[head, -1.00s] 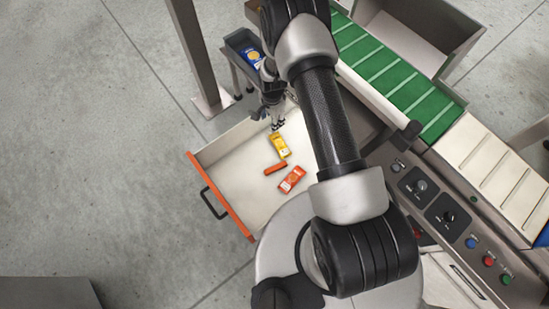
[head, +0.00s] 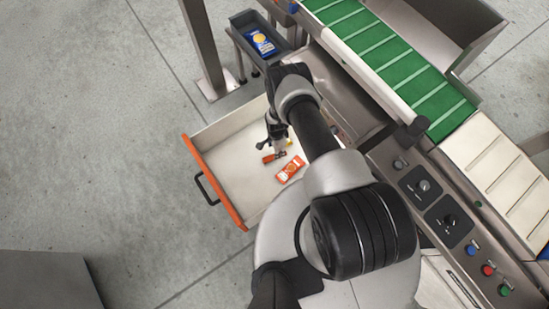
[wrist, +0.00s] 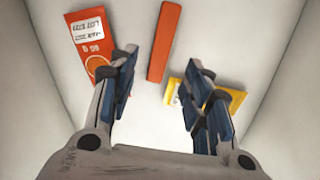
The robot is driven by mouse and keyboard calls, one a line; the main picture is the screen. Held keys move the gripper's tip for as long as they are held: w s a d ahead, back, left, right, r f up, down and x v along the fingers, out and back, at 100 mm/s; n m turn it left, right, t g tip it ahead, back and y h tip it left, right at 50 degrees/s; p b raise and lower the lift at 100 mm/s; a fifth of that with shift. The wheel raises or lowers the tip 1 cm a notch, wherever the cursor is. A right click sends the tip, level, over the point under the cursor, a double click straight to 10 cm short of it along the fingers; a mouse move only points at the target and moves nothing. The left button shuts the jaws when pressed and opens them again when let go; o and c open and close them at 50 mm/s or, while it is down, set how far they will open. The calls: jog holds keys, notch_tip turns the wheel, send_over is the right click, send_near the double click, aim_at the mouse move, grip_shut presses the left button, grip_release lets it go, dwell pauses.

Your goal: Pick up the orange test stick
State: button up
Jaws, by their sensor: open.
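The orange test stick (wrist: 164,42) is a plain flat bar lying on the white drawer floor. It also shows in the head view (head: 268,159), partly covered by my gripper. In the wrist view, my gripper (wrist: 162,78) is open and empty, its blue-padded fingers spread to either side of the stick's line. The stick lies ahead of the fingertips with its near end roughly between them. In the head view my gripper (head: 277,149) hangs over the drawer, just above the stick. I cannot tell the exact height gap.
An orange-red packet (wrist: 90,45) lies left of the stick and a yellow packet (wrist: 228,93) lies right, partly behind the right finger. The open drawer (head: 212,151) has walls around them. A dark tray (head: 240,19) holds a blue packet. A green conveyor (head: 395,65) runs beyond.

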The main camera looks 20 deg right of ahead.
notch_tip(320, 180, down, 7)
jog(key=b, duration=0.3)
jog(key=shift+f, duration=0.1)
jog(key=shift+c, duration=0.2)
grip_shut()
dwell(0.3)
